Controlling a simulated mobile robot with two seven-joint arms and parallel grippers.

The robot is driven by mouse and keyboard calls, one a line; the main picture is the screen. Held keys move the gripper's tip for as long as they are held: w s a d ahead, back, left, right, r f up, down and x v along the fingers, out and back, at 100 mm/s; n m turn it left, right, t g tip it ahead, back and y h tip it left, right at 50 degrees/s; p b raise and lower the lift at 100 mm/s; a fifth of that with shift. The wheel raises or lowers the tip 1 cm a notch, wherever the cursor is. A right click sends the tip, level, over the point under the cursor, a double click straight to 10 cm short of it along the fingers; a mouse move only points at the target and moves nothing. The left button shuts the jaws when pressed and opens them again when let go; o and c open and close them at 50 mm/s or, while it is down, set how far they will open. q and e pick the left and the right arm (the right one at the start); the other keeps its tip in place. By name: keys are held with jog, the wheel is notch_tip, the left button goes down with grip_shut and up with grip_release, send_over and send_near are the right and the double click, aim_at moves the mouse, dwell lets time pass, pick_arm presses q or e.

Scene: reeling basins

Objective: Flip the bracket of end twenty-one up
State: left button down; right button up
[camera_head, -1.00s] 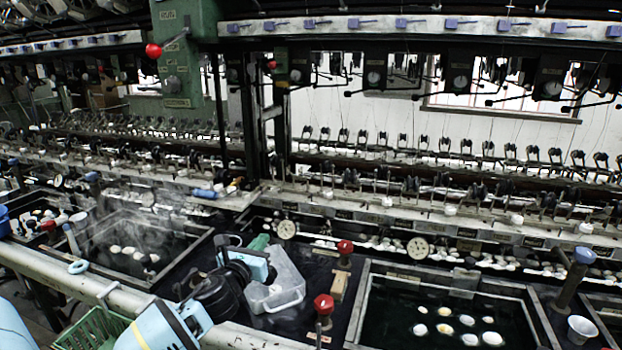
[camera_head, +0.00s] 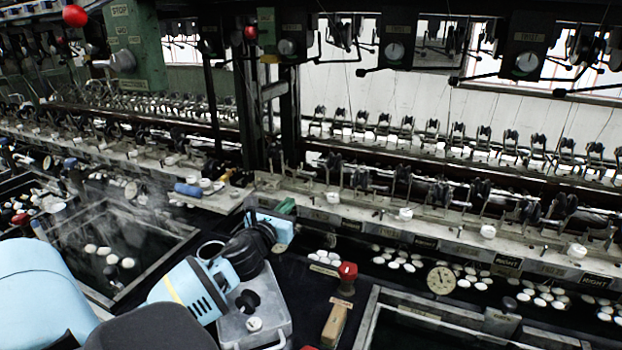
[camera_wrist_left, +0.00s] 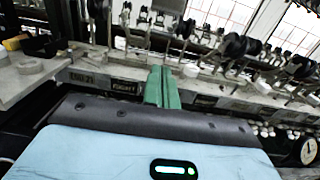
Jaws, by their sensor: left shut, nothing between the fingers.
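My left gripper (camera_head: 286,206) reaches toward the front of the long reeling ledge (camera_head: 350,217). Its green fingers are shut and empty; in the left wrist view the fingers (camera_wrist_left: 162,88) stand upright before the ledge's front face. A plate that seems to read END 21 (camera_wrist_left: 84,77) is on that face, just left of the fingers, with a dark plate (camera_wrist_left: 124,87) between. Several thin brackets and guides rise along the ledge; I cannot tell which one belongs to end twenty-one, or its position. My right gripper is not in view.
A steaming basin (camera_head: 150,240) lies left. Spools (camera_head: 531,211) crowd the ledge at right.

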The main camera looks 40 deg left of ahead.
aim_at(302, 171)
pick_arm(q)
jog(key=shift+w, duration=0.2)
jog(key=shift+r, duration=0.1)
jog(key=shift+s, duration=0.1)
jog(key=x, duration=1)
dwell(0.6)
